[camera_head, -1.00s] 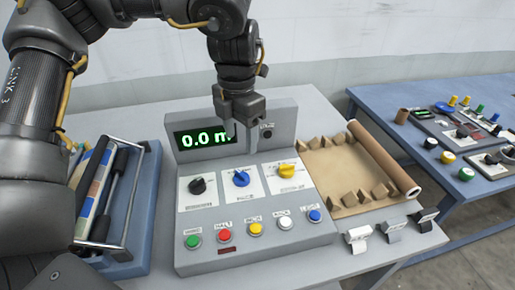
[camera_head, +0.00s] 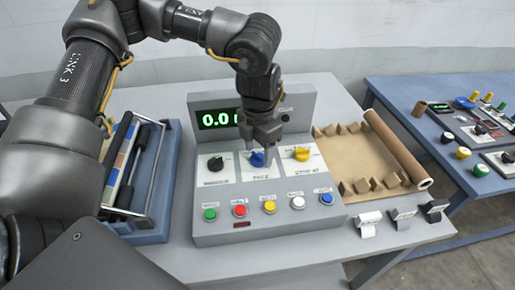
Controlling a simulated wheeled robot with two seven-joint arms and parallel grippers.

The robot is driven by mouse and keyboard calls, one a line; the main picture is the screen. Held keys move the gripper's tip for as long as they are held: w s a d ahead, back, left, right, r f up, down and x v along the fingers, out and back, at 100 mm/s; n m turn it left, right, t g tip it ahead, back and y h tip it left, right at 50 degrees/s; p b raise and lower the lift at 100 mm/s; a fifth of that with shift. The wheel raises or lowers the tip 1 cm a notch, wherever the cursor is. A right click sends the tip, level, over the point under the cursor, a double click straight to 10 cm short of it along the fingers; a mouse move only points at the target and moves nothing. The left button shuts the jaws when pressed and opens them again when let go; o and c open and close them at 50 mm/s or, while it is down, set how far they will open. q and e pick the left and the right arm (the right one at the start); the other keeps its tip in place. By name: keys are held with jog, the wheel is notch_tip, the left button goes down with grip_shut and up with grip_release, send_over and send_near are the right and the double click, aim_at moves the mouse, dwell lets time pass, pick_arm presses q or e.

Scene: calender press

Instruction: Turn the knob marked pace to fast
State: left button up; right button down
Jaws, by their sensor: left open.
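The control box (camera_head: 219,227) stands on the grey table with three knobs in a row: black on the left, blue in the middle and yellow on the right. The label under the blue knob (camera_head: 257,159) appears to read pace; its scale marks are too small to read. My left gripper (camera_head: 268,158) is open and points down at the blue knob, with its fingers in front of or beside it. I cannot tell whether they touch it. The gripper and wrist hide part of the knob's plate and of the green display (camera_head: 217,118). My right gripper does not show.
Below the knobs are several coloured buttons, among them a red one (camera_head: 240,211). The yellow knob (camera_head: 302,154) and black knob (camera_head: 215,163) are close on either side. A blue tray (camera_head: 157,226) stands left; a brown paper roll (camera_head: 396,150) lies right. Another panel table is far right.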

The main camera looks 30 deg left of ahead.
pick_arm(q)
jog(key=shift+f, duration=0.2)
jog(key=shift+s+a, duration=0.1)
jog(key=shift+s, duration=0.05)
jog(key=c, duration=1)
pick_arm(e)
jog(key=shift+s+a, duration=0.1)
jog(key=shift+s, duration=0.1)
